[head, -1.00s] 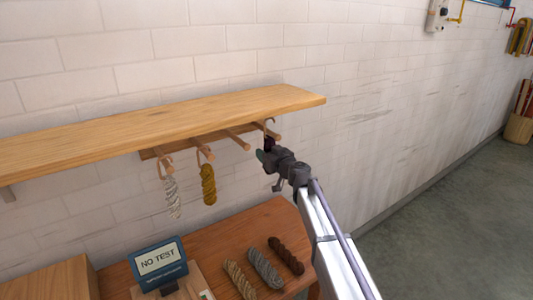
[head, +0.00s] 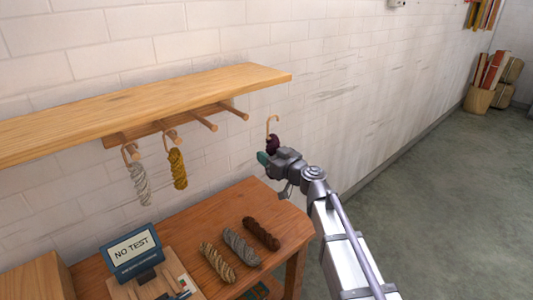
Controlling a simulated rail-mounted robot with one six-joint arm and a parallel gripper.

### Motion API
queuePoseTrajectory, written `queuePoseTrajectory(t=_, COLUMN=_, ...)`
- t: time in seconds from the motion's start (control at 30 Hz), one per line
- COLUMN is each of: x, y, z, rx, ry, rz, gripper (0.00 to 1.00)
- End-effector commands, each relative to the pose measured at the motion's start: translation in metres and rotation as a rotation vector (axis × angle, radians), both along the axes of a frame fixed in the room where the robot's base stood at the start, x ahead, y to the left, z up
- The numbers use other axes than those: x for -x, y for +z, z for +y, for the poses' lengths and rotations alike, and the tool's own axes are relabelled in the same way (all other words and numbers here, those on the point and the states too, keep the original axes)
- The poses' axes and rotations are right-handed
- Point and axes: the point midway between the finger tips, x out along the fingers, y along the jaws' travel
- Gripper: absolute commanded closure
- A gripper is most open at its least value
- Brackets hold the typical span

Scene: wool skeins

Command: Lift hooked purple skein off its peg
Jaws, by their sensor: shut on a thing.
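A dark purple skein (head: 272,144) with a wooden hook (head: 272,122) at its top is at the end of my arm, to the right of the shelf. My gripper (head: 265,156) is shut on the skein, and its jaws and body hide the skein's lower part. The hook stands clear of the pegs, against the wall in the picture. The peg rail under the shelf has a bare rightmost peg (head: 234,110) and another bare peg (head: 204,121) beside it.
A white skein (head: 140,183) and a mustard skein (head: 178,168) hang from the left pegs. The shelf (head: 150,100) is above. Three skeins lie on the table (head: 280,208), near a NO TEST display (head: 131,252).

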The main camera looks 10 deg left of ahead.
Motion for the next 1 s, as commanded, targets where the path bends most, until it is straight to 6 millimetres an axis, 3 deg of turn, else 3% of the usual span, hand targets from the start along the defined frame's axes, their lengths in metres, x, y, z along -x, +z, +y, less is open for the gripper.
queuePoseTrajectory(t=0.27, x=0.001, y=0.0, z=0.001, rx=0.0, ry=0.0, rz=0.0, gripper=0.75)
queuePoseTrajectory(t=0.8, x=0.028, y=0.0, z=0.019, rx=0.0, ry=-0.001, rz=0.0, gripper=0.75)
queuePoseTrajectory(t=1.0, x=0.029, y=0.0, z=0.021, rx=0.0, ry=-0.001, rz=0.0, gripper=0.75)
